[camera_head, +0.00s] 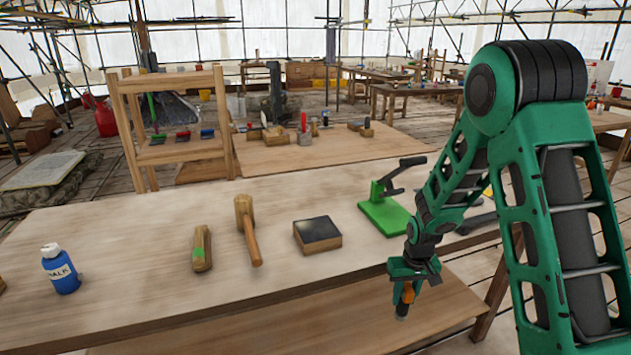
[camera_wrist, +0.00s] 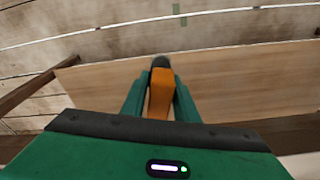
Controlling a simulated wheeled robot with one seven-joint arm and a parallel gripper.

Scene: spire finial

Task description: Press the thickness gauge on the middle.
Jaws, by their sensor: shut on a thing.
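My gripper (camera_head: 410,284) is shut on an orange tool with a dark tip, seemingly the thickness gauge (camera_head: 407,294). The gauge points down, in front of the table's front edge at the right. In the wrist view the gauge (camera_wrist: 160,98) stands between the two green fingers (camera_wrist: 160,105), with its dark end farthest away. Below it is a lower wooden board (camera_wrist: 235,80). The tip touches nothing that I can make out. Which thing "the middle" belongs to is not clear from the pictures.
The table (camera_head: 130,250) bears a blue chalk bottle (camera_head: 62,272), a wooden piece with a green mark (camera_head: 202,248), a mallet (camera_head: 248,228), a dark-topped block (camera_head: 317,235) and a green lever device (camera_head: 385,212). The front strip between bottle and wooden piece is clear.

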